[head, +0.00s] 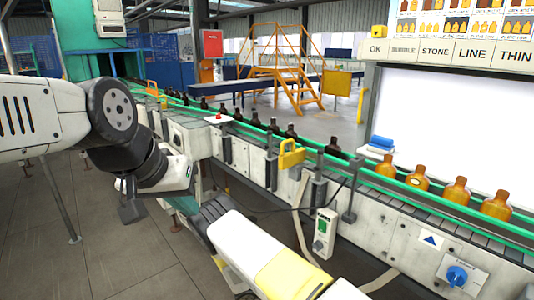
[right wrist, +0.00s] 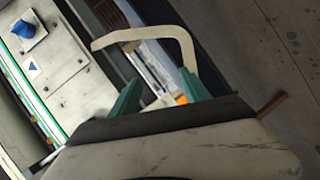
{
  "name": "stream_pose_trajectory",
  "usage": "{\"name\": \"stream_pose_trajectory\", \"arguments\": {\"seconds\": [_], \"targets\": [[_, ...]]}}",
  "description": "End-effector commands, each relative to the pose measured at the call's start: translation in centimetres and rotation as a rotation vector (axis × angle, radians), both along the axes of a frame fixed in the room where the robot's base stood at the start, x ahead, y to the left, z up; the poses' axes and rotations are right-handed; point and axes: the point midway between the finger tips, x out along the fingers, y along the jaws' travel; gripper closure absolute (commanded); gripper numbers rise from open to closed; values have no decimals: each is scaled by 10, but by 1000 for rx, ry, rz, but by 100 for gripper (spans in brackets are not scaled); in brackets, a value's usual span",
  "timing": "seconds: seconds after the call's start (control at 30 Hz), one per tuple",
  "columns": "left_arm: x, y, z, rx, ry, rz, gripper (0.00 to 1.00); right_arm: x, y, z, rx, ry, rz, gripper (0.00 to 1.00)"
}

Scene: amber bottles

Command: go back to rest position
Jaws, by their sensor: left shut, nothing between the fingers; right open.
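My left gripper (head: 131,207) hangs low at the left of the head view, below the dark wrist of my left arm. It is shut and empty, apart from the conveyor and the bottles. A beige curved bar (right wrist: 145,36) shows beyond the fingers; I cannot tell how far.
The conveyor (head: 390,232) runs from back left to front right with a green rail. Amber bottles (head: 456,190) stand at its right end, dark bottles (head: 333,147) farther back. A yellow bracket (head: 291,155) and a switch box (head: 324,233) are on its near side. Open floor (head: 60,255) lies at left.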

Motion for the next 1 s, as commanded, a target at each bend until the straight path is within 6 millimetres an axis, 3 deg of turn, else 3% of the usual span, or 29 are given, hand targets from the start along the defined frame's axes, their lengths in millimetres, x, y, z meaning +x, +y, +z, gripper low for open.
{"name": "stream_pose_trajectory", "arguments": {"seconds": [0.1,0.37,0.67,1.0], "targets": [[0,0,0,0,0,0,100,-19,-1,8,109,114,-138,45],[0,0,0,0,0,0,100,-18,7,74,281,193,-253,45],[0,0,0,0,0,0,100,-28,12,183,597,274,-322,45],[0,0,0,0,0,0,100,-65,11,306,961,290,-227,45]]}}
